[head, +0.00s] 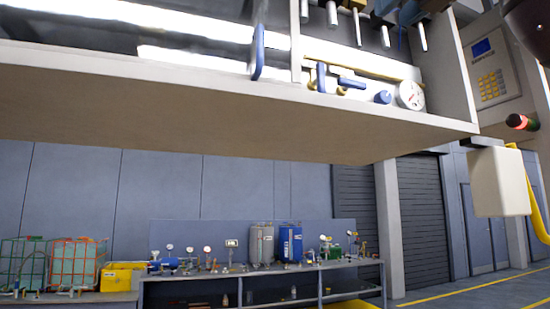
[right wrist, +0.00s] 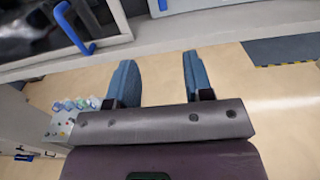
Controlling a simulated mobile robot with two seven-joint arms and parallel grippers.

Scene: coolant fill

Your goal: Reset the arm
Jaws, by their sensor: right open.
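My right gripper (right wrist: 155,75) shows in the right wrist view. Its two blue fingers stand wide apart with nothing between them, so it is open and empty. Below the fingers is pale floor, and a light grey machine edge with a blue handle (right wrist: 72,28) lies beyond them, apart from the fingertips. In the head view a dark rounded part at the top right corner seems to be my right arm; its fingers cannot be made out there. My left gripper is in neither view.
In the head view a large pale cabinet (head: 230,105) hangs across the upper part, with a blue handle (head: 257,52), a round gauge (head: 410,95) and a keypad panel (head: 490,75). A workbench (head: 250,270) with tanks and fittings stands behind. Floor at lower right is clear.

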